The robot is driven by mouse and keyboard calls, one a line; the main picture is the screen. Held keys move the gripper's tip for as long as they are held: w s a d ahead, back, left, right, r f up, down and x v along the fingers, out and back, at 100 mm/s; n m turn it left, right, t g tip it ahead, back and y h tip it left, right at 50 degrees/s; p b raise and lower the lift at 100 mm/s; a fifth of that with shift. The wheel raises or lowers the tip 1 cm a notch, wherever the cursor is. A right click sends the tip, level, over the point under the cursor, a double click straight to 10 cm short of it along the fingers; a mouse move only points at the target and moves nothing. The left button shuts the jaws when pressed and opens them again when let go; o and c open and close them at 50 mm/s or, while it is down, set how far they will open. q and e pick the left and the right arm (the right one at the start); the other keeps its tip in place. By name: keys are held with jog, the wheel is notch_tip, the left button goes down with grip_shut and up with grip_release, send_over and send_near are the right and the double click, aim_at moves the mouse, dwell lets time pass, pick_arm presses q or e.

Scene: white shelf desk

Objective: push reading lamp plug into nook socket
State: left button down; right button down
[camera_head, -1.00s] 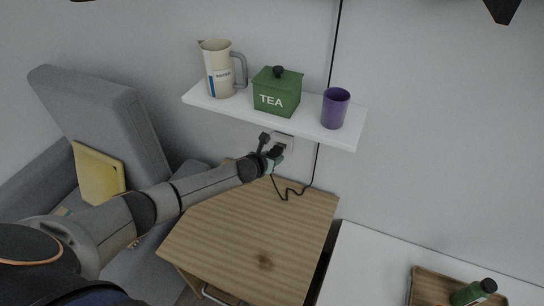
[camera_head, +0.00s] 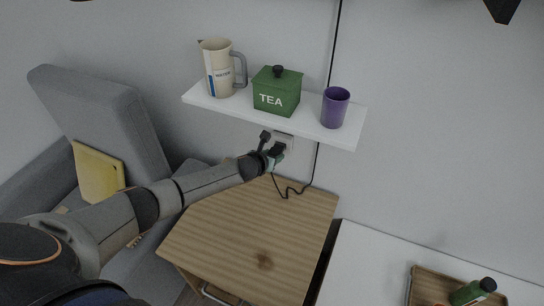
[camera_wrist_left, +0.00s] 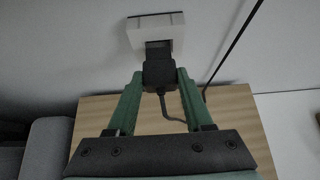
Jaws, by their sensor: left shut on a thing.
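The black plug (camera_wrist_left: 159,74) is between the green fingertips of my left gripper (camera_wrist_left: 158,80) in the left wrist view, its front end against the white wall socket (camera_wrist_left: 155,28). I cannot tell how deep it sits. In the head view my left gripper (camera_head: 275,157) is at the wall under the shelf, shut on the plug (camera_head: 277,150), with the socket (camera_head: 286,140) just behind. The black cord (camera_head: 290,192) hangs from the plug in a loop and runs up the wall. My right gripper is not in view.
A white shelf (camera_head: 310,125) just above the arm holds a pitcher (camera_head: 219,68), a green tea box (camera_head: 277,92) and a purple cup (camera_head: 335,107). A wooden table (camera_head: 250,235) lies below. A grey armchair (camera_head: 105,115) stands left, and a tray (camera_head: 432,290) lies at lower right.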

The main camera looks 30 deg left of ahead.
pick_arm(q)
jog(key=shift+w, duration=0.25)
jog(key=shift+w, duration=0.3)
jog(key=shift+w+b, duration=0.7)
jog(key=shift+w, duration=0.15)
jog(key=shift+c, duration=1.1)
grip_release()
